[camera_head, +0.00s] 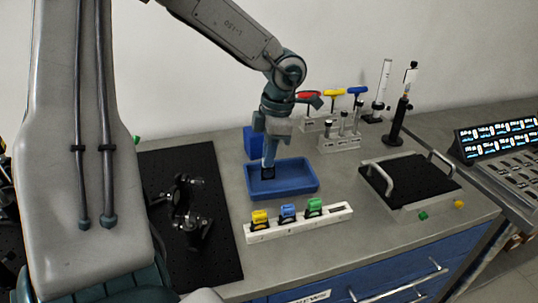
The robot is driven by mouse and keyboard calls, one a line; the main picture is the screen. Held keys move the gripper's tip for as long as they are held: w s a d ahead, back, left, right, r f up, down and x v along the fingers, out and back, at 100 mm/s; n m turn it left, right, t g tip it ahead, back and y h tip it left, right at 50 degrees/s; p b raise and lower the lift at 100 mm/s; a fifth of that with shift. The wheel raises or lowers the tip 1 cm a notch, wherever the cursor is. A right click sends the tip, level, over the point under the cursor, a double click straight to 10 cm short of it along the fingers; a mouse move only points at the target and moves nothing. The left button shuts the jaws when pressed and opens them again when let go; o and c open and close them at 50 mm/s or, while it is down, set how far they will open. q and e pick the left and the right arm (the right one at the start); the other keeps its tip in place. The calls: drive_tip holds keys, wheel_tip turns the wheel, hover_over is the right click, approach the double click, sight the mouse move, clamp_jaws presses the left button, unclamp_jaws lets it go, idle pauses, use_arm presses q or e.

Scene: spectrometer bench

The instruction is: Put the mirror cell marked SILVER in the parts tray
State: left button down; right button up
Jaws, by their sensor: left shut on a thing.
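My left gripper (269,162) points down into the blue parts tray (310,186), near its left back part. It is shut on a small dark piece (268,173), probably the mirror cell; its marking cannot be read. The piece is at or just above the tray floor; I cannot tell whether it touches. The gripper hides part of it. My right gripper is not in view.
A white rack (330,218) with yellow, blue and green-topped pieces stands in front of the tray. A blue box (252,142) is behind it. A black breadboard (160,165) with optic mounts lies left. Coloured-handle tools (334,93) and a handled black plate (410,180) are right.

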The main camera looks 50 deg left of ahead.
use_arm(q)
drive_tip(key=shift+w+f, duration=0.15)
drive_tip(key=shift+f, duration=0.45)
